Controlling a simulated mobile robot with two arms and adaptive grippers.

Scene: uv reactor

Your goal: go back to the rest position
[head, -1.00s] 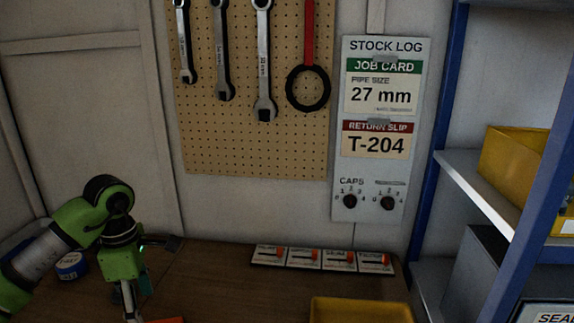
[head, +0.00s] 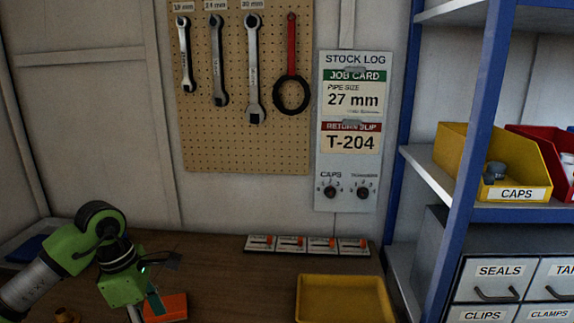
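My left arm comes in at the lower left, with its green wrist above the brown bench (head: 220,275). My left gripper (head: 135,313) points down at the bottom edge of the head view, and its fingertips are cut off. I cannot tell whether it is open or holds anything. An orange block-like thing (head: 168,307) lies on the bench just right of it. My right gripper is out of view.
A yellow tray (head: 345,280) sits at the bench front. Small cards with orange sliders (head: 290,243) stand behind it. The pegboard (head: 250,150) holds wrenches. A blue-framed shelf (head: 462,180) on the right carries a yellow CAPS bin (head: 517,194) and drawers (head: 490,268).

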